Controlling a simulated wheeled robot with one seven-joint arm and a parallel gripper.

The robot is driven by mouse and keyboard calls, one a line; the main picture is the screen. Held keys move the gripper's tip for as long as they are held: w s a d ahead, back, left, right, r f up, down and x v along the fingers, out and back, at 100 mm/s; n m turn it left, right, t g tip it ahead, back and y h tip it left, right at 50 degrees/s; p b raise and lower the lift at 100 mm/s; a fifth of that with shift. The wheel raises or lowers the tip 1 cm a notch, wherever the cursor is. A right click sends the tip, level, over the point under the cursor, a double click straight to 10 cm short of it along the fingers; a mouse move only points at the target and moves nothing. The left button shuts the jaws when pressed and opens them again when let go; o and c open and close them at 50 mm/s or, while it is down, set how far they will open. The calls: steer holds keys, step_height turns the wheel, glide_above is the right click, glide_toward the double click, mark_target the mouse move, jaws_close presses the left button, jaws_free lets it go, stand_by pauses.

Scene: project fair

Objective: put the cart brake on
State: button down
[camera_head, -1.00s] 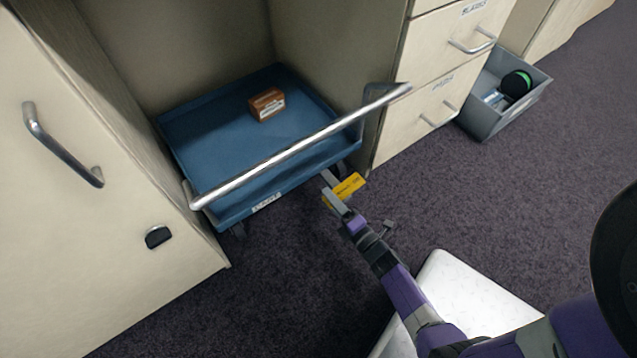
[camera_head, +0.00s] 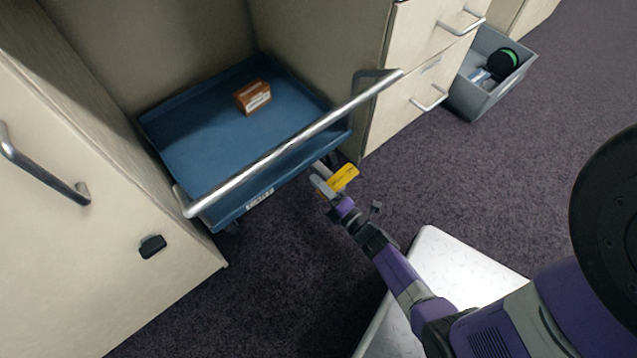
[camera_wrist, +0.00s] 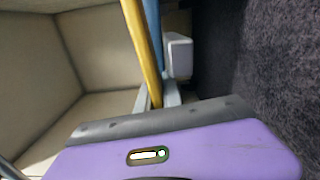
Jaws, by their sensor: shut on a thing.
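The cart has a blue tray (camera_head: 200,135) with a silver push bar (camera_head: 300,135) across its front, and stands in the bay under the counter. A yellow plate (camera_head: 344,178) with small dark print is low by the cart's front right corner. My gripper (camera_head: 321,180) is there, just below the tray edge. In the wrist view, the yellow piece (camera_wrist: 142,50) runs down between the grey fingers (camera_wrist: 158,100), and my gripper is shut on it. The blue tray edge (camera_wrist: 155,30) is close beside it. How the yellow piece joins the cart is hidden.
A small brown box (camera_head: 252,97) lies in the tray. Cabinet drawers (camera_head: 420,85) stand right of the bay, with a grey bin (camera_head: 490,85) beyond. A cabinet door with a handle (camera_head: 45,170) is at left. Dark carpet (camera_head: 250,290) is clear in front of the cart.

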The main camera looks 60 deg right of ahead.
steer(key=m, duration=0.1)
steer(key=r+m, duration=0.1)
steer(key=m, duration=0.1)
steer(key=shift+r+p, duration=0.15)
steer(key=shift+p, duration=0.2)
steer(key=c, duration=1.5)
jaws_free()
